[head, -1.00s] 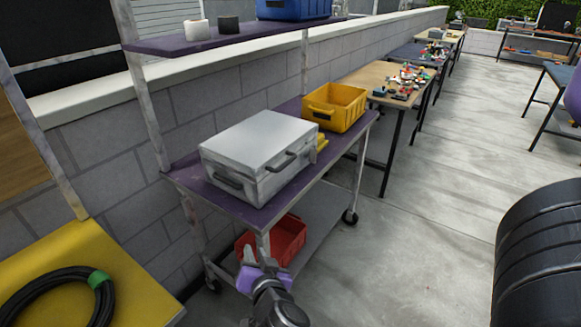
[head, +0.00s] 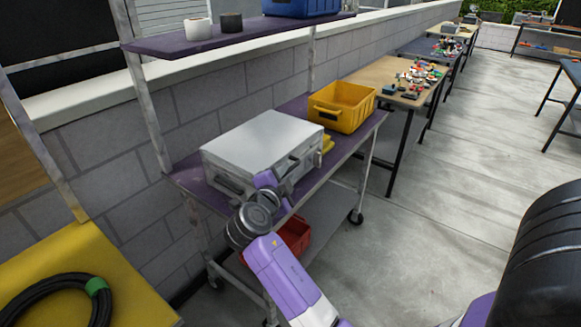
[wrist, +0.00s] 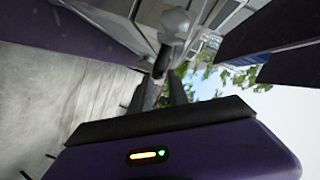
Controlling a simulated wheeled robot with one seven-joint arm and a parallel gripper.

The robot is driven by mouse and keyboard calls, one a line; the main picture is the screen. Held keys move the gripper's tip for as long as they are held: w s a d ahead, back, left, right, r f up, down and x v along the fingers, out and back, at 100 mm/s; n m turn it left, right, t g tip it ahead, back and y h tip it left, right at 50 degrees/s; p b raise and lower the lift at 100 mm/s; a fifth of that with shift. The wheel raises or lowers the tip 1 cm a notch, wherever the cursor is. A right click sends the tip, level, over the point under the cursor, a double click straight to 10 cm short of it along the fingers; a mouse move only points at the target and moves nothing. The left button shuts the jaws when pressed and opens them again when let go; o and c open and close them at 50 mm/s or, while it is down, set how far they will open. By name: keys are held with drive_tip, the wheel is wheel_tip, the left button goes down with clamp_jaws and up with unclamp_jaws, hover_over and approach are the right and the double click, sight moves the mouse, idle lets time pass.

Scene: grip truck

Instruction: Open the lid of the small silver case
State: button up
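The small silver case (head: 262,138) stands on the purple top of the wheeled cart in the head view, its lid flat and shut. A dark handle (head: 228,185) shows on its left front side; another front handle is partly covered by my arm. My gripper (head: 266,180) is at the case's front side, close to it; whether it touches cannot be told. In the wrist view my gripper (wrist: 163,88) has dark fingers pointing up toward a grey, blurred metal part. Its opening is hard to make out, and the head view hides its fingertips.
A yellow bin (head: 342,106) sits right of the case, with a small yellow item between them. A red bin (head: 293,236) is on the cart's lower shelf. An upper shelf (head: 230,36) holds two rolls and a blue bin. Clear floor (head: 430,200) lies to the right.

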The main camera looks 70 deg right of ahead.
drive_tip(key=shift+p+x, duration=0.35)
drive_tip(key=shift+x, duration=1.55)
clamp_jaws()
